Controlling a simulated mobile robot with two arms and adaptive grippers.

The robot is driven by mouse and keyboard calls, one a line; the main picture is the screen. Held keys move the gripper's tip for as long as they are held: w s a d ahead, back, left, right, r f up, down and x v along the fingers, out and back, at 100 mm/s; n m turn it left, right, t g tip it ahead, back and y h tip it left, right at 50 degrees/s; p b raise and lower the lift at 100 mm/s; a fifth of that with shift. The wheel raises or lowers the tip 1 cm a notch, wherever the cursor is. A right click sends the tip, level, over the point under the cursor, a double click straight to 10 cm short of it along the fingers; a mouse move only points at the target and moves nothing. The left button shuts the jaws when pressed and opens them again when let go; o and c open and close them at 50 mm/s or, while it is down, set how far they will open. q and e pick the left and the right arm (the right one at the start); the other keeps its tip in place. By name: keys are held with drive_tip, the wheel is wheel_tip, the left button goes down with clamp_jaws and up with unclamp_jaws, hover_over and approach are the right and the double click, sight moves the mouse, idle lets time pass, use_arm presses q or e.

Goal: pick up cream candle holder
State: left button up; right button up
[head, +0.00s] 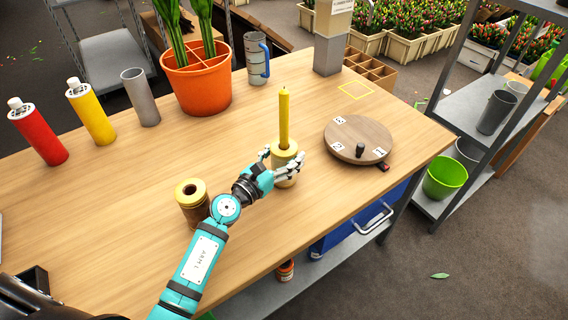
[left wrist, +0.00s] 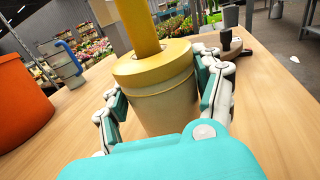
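The cream candle holder (head: 285,170) stands upright on the wooden table, with a yellow rim and a tall yellow candle (head: 284,118) in it. It fills the middle of the left wrist view (left wrist: 163,100). My left gripper (head: 281,163) is at the holder, with one finger on each side of its body below the rim. In the left wrist view the fingers (left wrist: 160,98) are spread around it, with a small gap seeming to show at the left finger. The holder's lower near side is hidden behind the palm. My right gripper is not in view.
A yellow-topped dark spool-like pot (head: 192,202) stands close left of my forearm. A round wooden board (head: 358,139) with a black knob lies right of the holder. An orange pot (head: 197,85), blue-handled mug (head: 256,60), grey cylinder (head: 140,97) and yellow and red bottles stand farther back.

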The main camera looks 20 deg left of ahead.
use_arm(q)
drive_tip(key=c, duration=0.9)
